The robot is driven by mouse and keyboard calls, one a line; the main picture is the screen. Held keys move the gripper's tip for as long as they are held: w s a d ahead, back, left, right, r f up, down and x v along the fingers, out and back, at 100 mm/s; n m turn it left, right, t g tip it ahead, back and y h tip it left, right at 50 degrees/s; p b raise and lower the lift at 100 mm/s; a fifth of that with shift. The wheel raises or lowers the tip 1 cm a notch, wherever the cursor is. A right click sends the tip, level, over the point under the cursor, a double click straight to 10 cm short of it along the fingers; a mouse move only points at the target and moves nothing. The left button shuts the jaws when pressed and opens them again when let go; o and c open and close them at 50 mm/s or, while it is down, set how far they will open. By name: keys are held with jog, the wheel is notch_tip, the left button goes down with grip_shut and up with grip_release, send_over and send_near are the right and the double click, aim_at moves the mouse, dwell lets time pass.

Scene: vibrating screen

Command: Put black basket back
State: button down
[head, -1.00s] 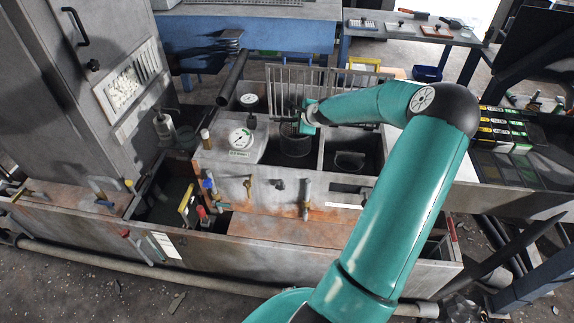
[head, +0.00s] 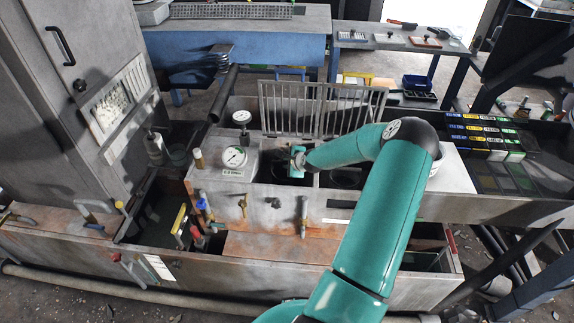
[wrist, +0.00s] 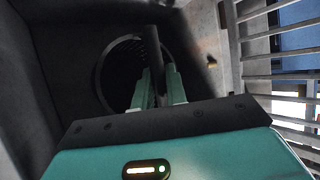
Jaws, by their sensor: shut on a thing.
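In the wrist view, the black basket (wrist: 101,76) shows as a dark round rim with an upright dark handle. My gripper (wrist: 160,82) is shut on that handle. In the head view, my gripper (head: 297,158) is at the left of two open compartments, right of the white-faced gauge. The basket there is mostly lost in the compartment's shadow. The wrist view shows it between dark walls; I cannot tell whether its bottom touches the floor.
A raised metal grate (head: 322,110) stands behind the compartments. The pressure gauge (head: 235,157) is close on the left. A second round dark container (head: 345,178) is in the right compartment. Valves (head: 304,215) line the front wall. Stacked boxes (head: 485,135) are at the right.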

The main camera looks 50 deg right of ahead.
jog(key=shift+f, duration=0.4)
jog(key=shift+w+f, duration=0.1)
jog(key=shift+f, duration=0.1)
jog(key=c, duration=1.4)
grip_release()
